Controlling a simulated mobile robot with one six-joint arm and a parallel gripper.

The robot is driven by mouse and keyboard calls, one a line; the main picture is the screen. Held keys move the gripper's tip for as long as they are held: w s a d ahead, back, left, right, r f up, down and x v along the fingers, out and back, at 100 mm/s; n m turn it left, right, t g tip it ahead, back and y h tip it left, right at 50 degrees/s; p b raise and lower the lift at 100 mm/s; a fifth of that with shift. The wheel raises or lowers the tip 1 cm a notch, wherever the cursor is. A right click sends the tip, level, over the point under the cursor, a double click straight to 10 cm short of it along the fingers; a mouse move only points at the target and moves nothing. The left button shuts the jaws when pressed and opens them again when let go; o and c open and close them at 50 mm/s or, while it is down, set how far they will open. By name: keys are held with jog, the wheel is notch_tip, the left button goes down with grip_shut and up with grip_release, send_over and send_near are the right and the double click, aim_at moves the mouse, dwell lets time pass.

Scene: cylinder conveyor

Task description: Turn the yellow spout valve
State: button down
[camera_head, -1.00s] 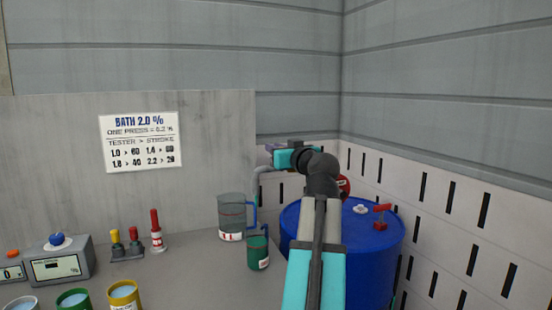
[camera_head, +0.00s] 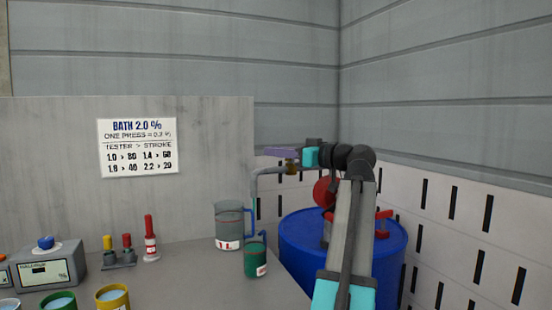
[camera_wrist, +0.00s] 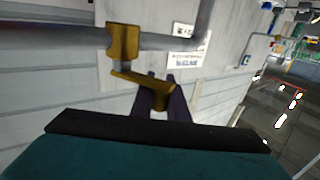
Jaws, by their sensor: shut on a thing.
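The yellow spout valve (camera_wrist: 123,42) sits on a grey pipe in the wrist view, with its yellow lever (camera_wrist: 140,82) sticking out to the lower right. My gripper (camera_wrist: 162,92) has its two dark fingers closed around the lever's outer end. In the head view, my gripper (camera_head: 283,153) has purple fingers pointing left beside the valve (camera_head: 292,168), which shows small and brownish at the end of the grey spout pipe (camera_head: 266,171). The fingers hide part of the lever there.
A blue drum (camera_head: 300,250) with red fittings stands below my arm. A clear jug (camera_head: 229,222) and a green jug (camera_head: 256,260) stand on the bench near the pipe. A slotted white wall (camera_head: 450,220) is close on the right.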

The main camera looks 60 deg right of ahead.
jog(key=shift+s+a+n+g+y, duration=0.1)
jog(key=shift+s+n+g+y, duration=0.4)
jog(key=shift+n+y, duration=0.95)
jog(key=shift+s+n+g+y, duration=0.5)
jog(key=shift+n+y, duration=0.4)
jog(key=shift+y, duration=1.2)
jog(key=shift+s+a+n+g+y, duration=0.1)
jog(key=shift+s+n+g+y, duration=0.35)
jog(key=shift+n+y, duration=1)
jog(key=shift+s+m+y, duration=0.1)
jog(key=shift+m+y, duration=0.2)
jog(key=c, duration=1.7)
grip_release()
jog(key=shift+s+d, duration=0.1)
jog(key=shift+d, duration=0.05)
